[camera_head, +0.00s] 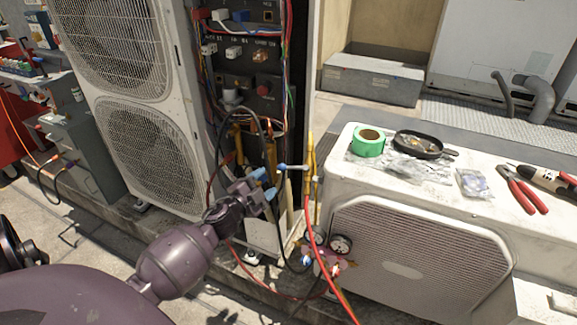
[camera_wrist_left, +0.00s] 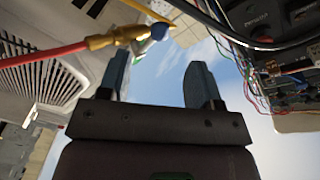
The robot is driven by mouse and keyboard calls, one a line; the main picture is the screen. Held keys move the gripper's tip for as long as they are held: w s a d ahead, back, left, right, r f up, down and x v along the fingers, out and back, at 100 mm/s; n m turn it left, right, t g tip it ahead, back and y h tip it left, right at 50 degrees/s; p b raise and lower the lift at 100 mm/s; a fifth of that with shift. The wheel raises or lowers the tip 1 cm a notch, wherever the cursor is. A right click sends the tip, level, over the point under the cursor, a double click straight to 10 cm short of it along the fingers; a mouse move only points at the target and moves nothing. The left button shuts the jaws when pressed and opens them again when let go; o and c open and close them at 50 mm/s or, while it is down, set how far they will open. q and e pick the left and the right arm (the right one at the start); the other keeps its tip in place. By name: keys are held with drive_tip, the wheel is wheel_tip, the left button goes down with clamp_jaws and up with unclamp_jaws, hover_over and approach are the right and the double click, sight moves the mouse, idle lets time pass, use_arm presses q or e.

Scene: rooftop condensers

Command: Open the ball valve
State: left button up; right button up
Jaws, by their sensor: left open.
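The ball valve (camera_head: 292,167) shows in the head view as a small fitting with a blue end, where the yellow and red hoses meet beside the open electrical cabinet. In the left wrist view, a brass fitting (camera_wrist_left: 118,38) with a blue part, apparently the same valve, joins the red hose just beyond the fingertips. My left gripper (camera_head: 267,183) is open and empty, a little left of and below the valve in the head view. Its two blue-grey fingers also show in the left wrist view (camera_wrist_left: 157,65), with nothing between them. Whether the handle lies along or across the hose is unclear. My right gripper is out of view.
A gauge set (camera_head: 341,244) with hoses hangs below the valve. The white condenser (camera_head: 420,245) at right carries green tape (camera_head: 368,141), a black pan (camera_head: 419,146) and red pliers (camera_head: 521,189). Loose wires and the cabinet (camera_head: 262,60) stand close behind the gripper.

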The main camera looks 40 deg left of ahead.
sight(283, 165)
use_arm(q)
drive_tip(key=w+b, duration=0.1)
drive_tip(key=w, duration=0.7)
drive_tip(key=shift+w+a+f, duration=0.1)
drive_tip(key=shift+w+a, duration=0.05)
drive_tip(key=shift+w, duration=0.15)
drive_tip(key=shift+w+b, duration=0.35)
drive_tip(key=shift+w, duration=0.55)
drive_tip(key=shift+c, duration=0.2)
clamp_jaws()
